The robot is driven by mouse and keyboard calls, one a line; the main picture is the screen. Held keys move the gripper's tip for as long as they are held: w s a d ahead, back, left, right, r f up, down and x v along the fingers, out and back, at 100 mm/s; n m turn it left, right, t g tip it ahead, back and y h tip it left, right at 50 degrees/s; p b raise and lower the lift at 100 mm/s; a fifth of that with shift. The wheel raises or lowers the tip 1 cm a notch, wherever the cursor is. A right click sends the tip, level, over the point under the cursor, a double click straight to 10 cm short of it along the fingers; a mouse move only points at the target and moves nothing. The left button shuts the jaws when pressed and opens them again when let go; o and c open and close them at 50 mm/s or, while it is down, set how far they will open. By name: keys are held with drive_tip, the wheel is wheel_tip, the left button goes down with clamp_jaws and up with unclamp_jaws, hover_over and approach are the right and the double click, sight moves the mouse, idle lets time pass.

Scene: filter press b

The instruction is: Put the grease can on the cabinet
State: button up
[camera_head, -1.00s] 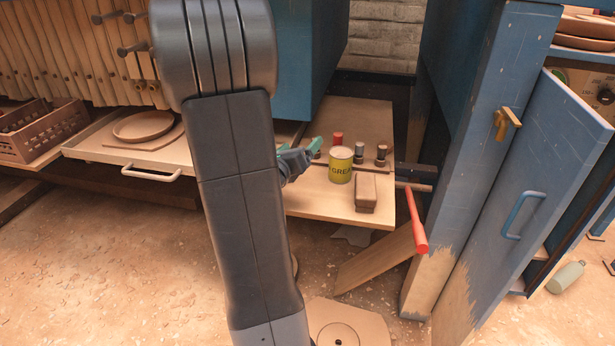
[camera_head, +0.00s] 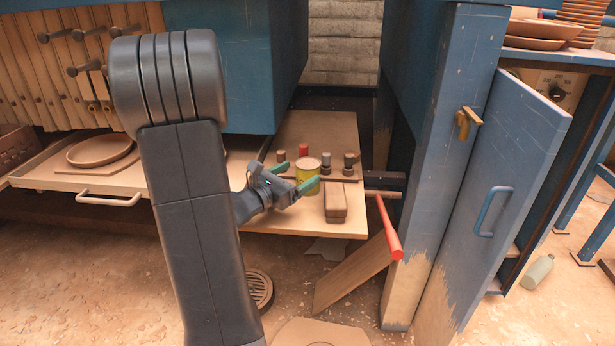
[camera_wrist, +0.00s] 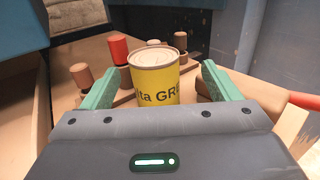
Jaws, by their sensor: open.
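The grease can (camera_head: 307,165) is a yellow can with a pale lid and dark lettering. It stands upright on a low wooden board in the head view, partly hidden by a finger. My gripper (camera_head: 292,177) is open, with its teal fingers close to the can. In the wrist view, the can (camera_wrist: 155,78) stands between and slightly beyond the two fingers of my gripper (camera_wrist: 161,82), with visible gaps on both sides. A blue cabinet (camera_head: 440,120) stands at the right with its door (camera_head: 510,170) hanging open.
A brown block (camera_head: 335,203) lies just right of the can. A red cylinder (camera_head: 303,150) and several small weights stand behind it. A red-handled bar (camera_head: 390,230) sticks out at the board's right. Stacked plates (camera_head: 545,32) sit at upper right.

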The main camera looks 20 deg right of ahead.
sight(308, 163)
drive_tip(key=shift+w+x, duration=0.2)
drive_tip(key=shift+x, duration=1.2)
drive_tip(key=shift+w+x, duration=0.15)
drive_tip(key=shift+x, duration=1.2)
drive_tip(key=shift+a, duration=0.2)
drive_tip(key=shift+c, duration=0.4)
drive_tip(key=c, duration=1.3)
